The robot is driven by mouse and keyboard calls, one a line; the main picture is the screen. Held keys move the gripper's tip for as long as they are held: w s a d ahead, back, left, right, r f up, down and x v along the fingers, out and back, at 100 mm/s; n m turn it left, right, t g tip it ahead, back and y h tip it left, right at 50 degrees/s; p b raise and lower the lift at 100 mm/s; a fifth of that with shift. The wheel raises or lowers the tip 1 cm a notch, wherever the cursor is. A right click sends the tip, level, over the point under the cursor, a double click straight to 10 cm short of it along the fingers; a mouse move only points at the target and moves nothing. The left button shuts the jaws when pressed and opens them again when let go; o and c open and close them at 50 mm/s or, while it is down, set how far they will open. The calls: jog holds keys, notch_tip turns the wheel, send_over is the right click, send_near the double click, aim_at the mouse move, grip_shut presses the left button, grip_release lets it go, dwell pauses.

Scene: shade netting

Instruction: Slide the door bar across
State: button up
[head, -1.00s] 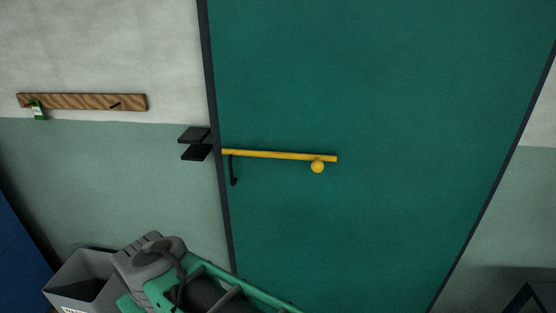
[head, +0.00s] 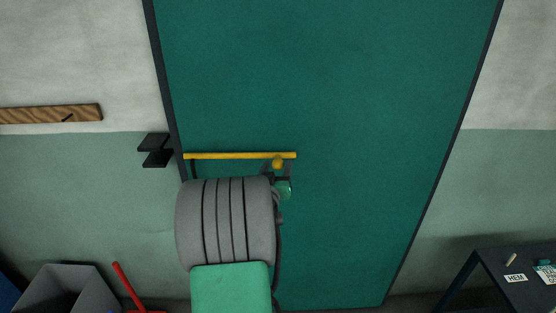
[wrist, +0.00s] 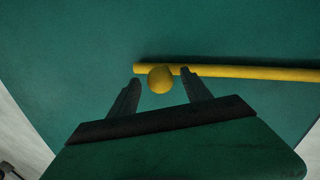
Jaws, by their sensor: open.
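The yellow door bar (head: 230,156) lies level across the left part of the green door (head: 350,120), its left end at the dark door frame. Its round yellow knob (head: 278,163) hangs just under the bar near the right end. In the wrist view the knob (wrist: 161,79) shows between the two dark fingertips of my gripper (wrist: 161,80), with the bar (wrist: 250,73) just beyond. My gripper (head: 277,177) is open around the knob; I cannot tell whether either finger touches it. My arm hides the door below the bar.
Two black bracket plates (head: 154,150) stick out from the wall left of the door frame, in line with the bar. A wooden rail (head: 50,114) is on the wall. A grey bin (head: 65,290) stands lower left and a dark table (head: 510,275) lower right.

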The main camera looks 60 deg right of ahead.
jog(key=shift+x, duration=1)
grip_shut()
dwell(0.7)
